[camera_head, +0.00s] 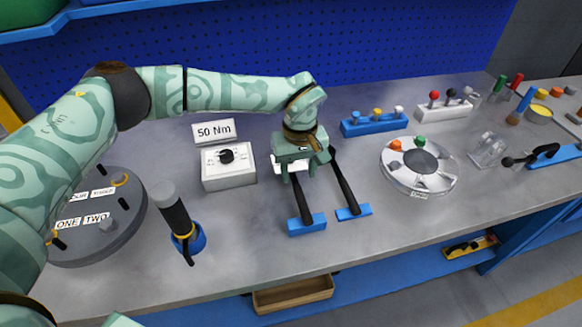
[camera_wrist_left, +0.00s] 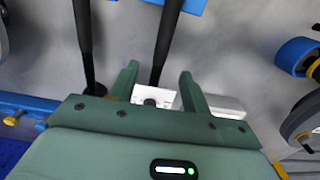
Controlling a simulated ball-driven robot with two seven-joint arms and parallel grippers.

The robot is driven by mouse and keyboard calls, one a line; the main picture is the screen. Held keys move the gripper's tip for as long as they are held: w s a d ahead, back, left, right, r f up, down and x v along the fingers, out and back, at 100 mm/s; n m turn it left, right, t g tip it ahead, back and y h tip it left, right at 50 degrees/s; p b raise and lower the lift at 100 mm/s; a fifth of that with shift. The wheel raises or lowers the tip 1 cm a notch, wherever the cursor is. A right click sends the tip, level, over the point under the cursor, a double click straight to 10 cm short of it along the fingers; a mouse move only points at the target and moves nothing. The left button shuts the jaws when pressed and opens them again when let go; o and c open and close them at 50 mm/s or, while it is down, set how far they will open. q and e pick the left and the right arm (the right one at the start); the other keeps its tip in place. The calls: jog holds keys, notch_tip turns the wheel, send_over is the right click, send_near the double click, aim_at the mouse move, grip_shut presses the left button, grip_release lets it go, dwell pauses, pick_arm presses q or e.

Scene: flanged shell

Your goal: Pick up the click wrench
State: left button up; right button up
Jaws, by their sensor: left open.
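Two long black-handled wrenches lie side by side on the bench, the left one (camera_head: 302,203) and the right one (camera_head: 346,188). Each handle's near end rests on a blue block. I cannot tell from looks which is the click wrench. My left gripper (camera_head: 298,175) is open, pointing down over the far part of the left wrench and hiding its head. In the left wrist view the left wrench (camera_wrist_left: 167,40) runs between the open fingers (camera_wrist_left: 158,88), with no clear contact; the right wrench (camera_wrist_left: 86,45) is outside them. My right gripper is out of view.
A white dial box (camera_head: 229,167) with a 50 Nm sign (camera_head: 214,131) stands left of the wrenches. A black-handled tool (camera_head: 172,208) stands upright in a blue holder, beside a dark round plate (camera_head: 85,240). A silver disc (camera_head: 440,180) lies right. The bench front is clear.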

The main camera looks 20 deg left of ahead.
aim_at(299, 189)
pick_arm(q)
notch_tip(299, 189, down, 2)
jog(key=shift+s+f, duration=0.15)
jog(key=shift+f, duration=0.05)
notch_tip(299, 189, down, 5)
jog(key=shift+s+d+f+b, duration=0.1)
jog(key=shift+d+b, duration=0.05)
jog(key=shift+b, duration=0.65)
jog(key=shift+r, duration=0.2)
grip_shut()
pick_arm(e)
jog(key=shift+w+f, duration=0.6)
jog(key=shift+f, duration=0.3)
